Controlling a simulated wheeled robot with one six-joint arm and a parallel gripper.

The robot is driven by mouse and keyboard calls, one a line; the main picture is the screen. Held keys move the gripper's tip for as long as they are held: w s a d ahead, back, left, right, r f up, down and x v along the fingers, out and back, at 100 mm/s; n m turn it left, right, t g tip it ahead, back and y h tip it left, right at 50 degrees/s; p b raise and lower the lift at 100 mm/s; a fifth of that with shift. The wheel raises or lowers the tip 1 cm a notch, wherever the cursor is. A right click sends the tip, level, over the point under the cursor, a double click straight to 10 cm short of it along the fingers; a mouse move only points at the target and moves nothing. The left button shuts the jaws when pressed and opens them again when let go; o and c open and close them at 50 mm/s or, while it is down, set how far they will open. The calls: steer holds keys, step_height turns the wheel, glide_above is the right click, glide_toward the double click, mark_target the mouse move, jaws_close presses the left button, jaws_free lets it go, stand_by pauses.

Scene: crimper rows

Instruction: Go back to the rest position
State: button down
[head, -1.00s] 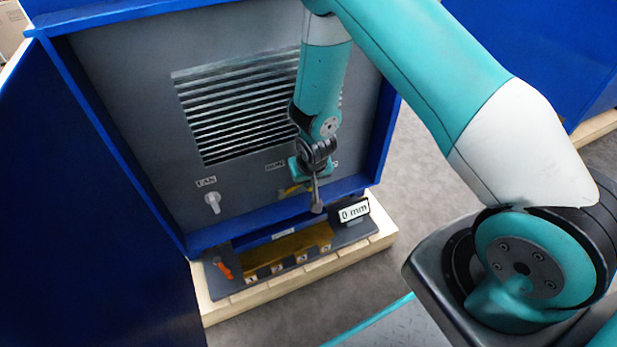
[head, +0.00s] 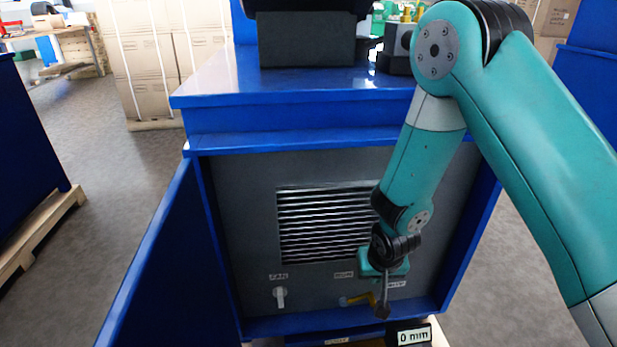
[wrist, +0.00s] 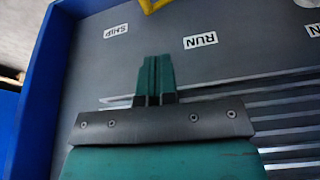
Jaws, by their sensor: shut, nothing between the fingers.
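My gripper (head: 383,310) hangs in front of the cabinet's lower right, pointing down in the head view. In the wrist view its green fingers (wrist: 154,75) are together with nothing between them. Behind and left of it is a yellow handle (head: 356,299) on the grey panel (head: 245,225), partly hidden by my gripper in the head view. The yellow handle also shows at the top of the wrist view (wrist: 152,4), apart from the fingers, between labels reading SHIP (wrist: 116,31) and RUN (wrist: 201,40).
The blue cabinet (head: 290,135) has an open door (head: 160,265) on its left. The panel has a louvred vent (head: 320,225) and a white fan knob (head: 280,297). A 0 mm display (head: 413,337) sits low beneath my gripper. Open floor (head: 115,180) lies at left.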

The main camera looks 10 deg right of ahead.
steer(key=s+a+r+n+g+y, duration=0.1)
steer(key=s+a+r+n, duration=0.2)
steer(key=r, duration=0.4)
steer(key=s+a+r+g+y, duration=0.1)
steer(key=s+a+r+y, duration=0.1)
steer(key=s+r, duration=0.45)
steer(key=s+a+r+n+y, duration=0.1)
steer(key=s+a+r+n, duration=0.15)
steer(key=r, duration=0.65)
steer(key=s+r+n+g, duration=0.2)
steer(key=s+r+n, duration=0.3)
steer(key=s, duration=0.4)
step_height(320, 180, up, 33)
steer(key=m+p, duration=0.1)
steer(key=p, duration=3.1)
steer(key=shift+s+a+y, duration=0.25)
steer(key=shift+a+y, duration=0.15)
steer(key=shift+a, duration=0.05)
steer(key=shift+r+m, duration=0.1)
steer(key=shift+m, duration=0.15)
